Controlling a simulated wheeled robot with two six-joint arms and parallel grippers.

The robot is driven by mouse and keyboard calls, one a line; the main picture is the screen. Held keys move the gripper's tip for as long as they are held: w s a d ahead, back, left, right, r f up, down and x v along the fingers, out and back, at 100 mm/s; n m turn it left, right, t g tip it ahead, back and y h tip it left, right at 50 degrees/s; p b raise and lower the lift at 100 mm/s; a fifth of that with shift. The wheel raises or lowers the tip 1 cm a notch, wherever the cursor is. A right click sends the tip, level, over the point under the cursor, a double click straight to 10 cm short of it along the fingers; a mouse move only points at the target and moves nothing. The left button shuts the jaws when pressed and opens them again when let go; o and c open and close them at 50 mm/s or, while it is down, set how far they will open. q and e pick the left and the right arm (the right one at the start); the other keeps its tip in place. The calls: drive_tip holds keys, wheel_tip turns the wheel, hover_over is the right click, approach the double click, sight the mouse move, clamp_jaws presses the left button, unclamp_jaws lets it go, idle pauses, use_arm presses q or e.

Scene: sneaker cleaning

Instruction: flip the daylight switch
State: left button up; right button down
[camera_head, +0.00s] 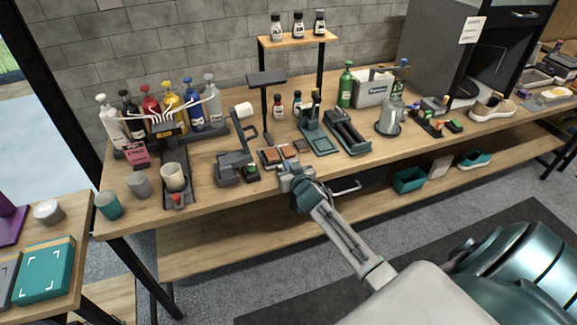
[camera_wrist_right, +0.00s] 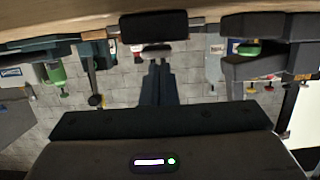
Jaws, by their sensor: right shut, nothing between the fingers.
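My right gripper (camera_head: 288,172) is at the front edge of the wooden workbench, beside a small tray of brown blocks (camera_head: 278,156). In the right wrist view its dark fingers (camera_wrist_right: 157,68) are together and hold nothing. A black block (camera_wrist_right: 154,26) lies just past the fingertips in that view. My left gripper is not in view.
A dark device (camera_head: 232,166) and a small black box with a green top (camera_head: 251,172) stand left of the gripper. Green holders (camera_head: 318,138) stand to the right. A lower shelf (camera_head: 215,245) runs beneath.

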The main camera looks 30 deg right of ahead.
drive_tip(key=shift+f, duration=0.3)
